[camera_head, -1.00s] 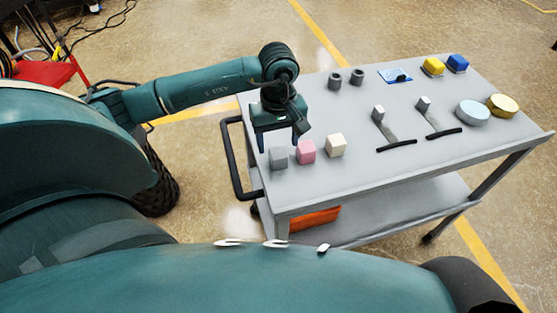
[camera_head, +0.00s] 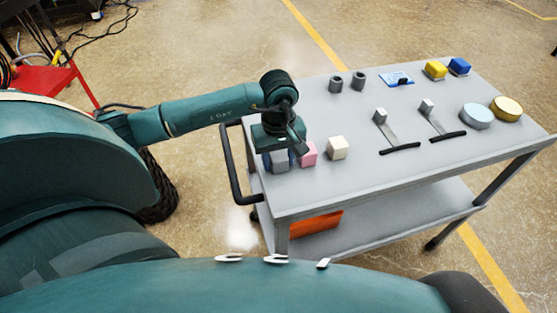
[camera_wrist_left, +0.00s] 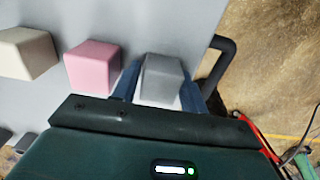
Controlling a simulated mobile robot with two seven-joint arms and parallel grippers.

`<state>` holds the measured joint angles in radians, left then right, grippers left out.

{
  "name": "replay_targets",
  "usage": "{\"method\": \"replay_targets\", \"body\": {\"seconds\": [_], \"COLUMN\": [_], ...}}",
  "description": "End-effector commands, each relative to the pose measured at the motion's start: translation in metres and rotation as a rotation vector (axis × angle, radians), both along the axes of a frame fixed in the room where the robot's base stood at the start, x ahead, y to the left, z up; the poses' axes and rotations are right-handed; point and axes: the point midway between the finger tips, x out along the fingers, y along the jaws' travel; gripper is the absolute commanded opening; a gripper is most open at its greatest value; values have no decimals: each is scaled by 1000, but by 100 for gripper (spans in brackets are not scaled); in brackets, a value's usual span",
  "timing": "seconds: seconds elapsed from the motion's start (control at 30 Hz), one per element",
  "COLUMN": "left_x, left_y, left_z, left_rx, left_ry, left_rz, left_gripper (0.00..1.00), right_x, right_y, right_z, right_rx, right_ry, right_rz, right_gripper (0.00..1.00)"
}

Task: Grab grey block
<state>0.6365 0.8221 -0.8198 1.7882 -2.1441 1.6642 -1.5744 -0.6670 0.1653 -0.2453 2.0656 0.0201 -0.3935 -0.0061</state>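The grey block (camera_head: 280,161) stands on the cart top near its left end, leftmost in a row of blocks. My left gripper (camera_head: 279,158) is lowered over it from above. In the left wrist view the grey block (camera_wrist_left: 161,80) sits between the two blue fingers, one on each side. The fingers look spread and close to its sides; contact is not clear. The block appears to rest on the cart. My right gripper is in neither view.
A pink block (camera_head: 308,154) stands close to the right of the grey one, then a cream block (camera_head: 337,148). The cart handle (camera_head: 232,165) is on the left.

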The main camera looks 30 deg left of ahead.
Motion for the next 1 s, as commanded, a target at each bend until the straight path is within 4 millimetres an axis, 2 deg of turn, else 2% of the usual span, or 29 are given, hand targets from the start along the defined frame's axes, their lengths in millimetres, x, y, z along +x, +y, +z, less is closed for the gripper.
{"method": "replay_targets", "body": {"seconds": [0.03, 0.4, 0.67, 0.77, 1.0], "left_x": [0, 0, 1, 1, 2], "left_y": [0, 0, 0, 0, 0], "left_z": [0, 1, 4, 16, 64], "left_rx": [0, 0, 0, 0, 0], "left_ry": [0, -1, -3, -5, -8], "left_rz": [0, 0, 0, 0, -1], "left_gripper": [39, 10, 10, 10, 10], "right_x": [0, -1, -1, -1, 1], "right_y": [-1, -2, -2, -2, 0], "right_z": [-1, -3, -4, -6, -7], "right_rx": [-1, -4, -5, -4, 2], "right_ry": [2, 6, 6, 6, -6], "right_rz": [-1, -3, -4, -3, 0], "right_gripper": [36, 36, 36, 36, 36]}}
